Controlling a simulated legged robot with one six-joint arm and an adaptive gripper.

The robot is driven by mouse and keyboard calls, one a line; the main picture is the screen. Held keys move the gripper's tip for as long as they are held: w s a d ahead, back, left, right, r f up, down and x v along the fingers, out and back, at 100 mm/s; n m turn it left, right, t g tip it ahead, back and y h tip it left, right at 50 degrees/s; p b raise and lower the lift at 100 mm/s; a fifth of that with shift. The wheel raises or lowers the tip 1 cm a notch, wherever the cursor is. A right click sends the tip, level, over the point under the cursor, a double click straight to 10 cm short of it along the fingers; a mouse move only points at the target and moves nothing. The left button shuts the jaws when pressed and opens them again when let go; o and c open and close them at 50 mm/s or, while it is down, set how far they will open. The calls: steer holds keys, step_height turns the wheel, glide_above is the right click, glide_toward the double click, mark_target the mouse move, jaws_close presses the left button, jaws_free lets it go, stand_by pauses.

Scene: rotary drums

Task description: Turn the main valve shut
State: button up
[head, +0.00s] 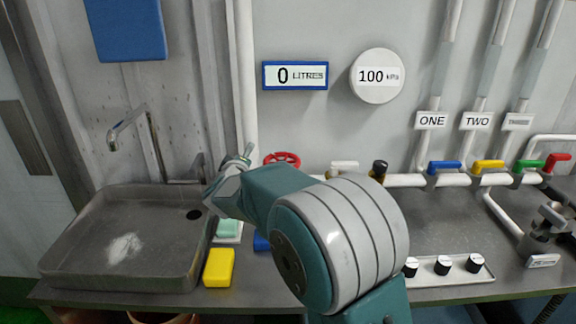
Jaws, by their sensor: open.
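A red handwheel valve (282,159) sits on the pipework at the back of the bench, left of the middle. It is the only round wheel in view, but no label names it as the main valve. My arm hides its lower part. My gripper (236,165) is just left of the red wheel in the picture, near the sink's right back corner. It is open and seems to hold nothing. My arm covers much of its surroundings, and I cannot tell its depth relative to the wheel.
A metal sink (70,275) with a tap (130,118) is at left. A yellow block (219,267) lies beside it. Lever valves, blue (444,167), yellow (487,165), green and red, line the right pipe. Gauges read 0 LITRES (295,75) and 100 kPa (377,76). Black knobs (443,265) stand in front.

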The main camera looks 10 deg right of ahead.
steer(key=s+r+m+g+y, duration=0.1)
steer(key=s+r+y, duration=0.15)
steer(key=s, duration=0.25)
steer(key=s+d+r+g+y, duration=0.1)
steer(key=s+y, duration=0.2)
steer(key=s, duration=0.2)
steer(key=s+r+m+g+y, duration=0.1)
steer(key=s+r+y, duration=0.1)
steer(key=s, duration=0.3)
steer(key=s+d+f+m+g+h, duration=0.1)
steer(key=s+d+f+m+g, duration=0.2)
steer(key=s, duration=0.5)
steer(key=s+d+f+m+g+h, duration=0.1)
steer(key=s+d+f+g, duration=0.1)
steer(key=s+d+f, duration=0.45)
steer(key=n+t+y, duration=0.1)
steer(key=n+t, duration=0.9)
steer(key=n, duration=0.6)
glide_toward(292, 163)
steer(key=w, duration=1.1)
steer(key=shift+w+a+f, duration=0.15)
steer(key=shift+w+f, duration=0.15)
steer(key=shift+f, duration=0.05)
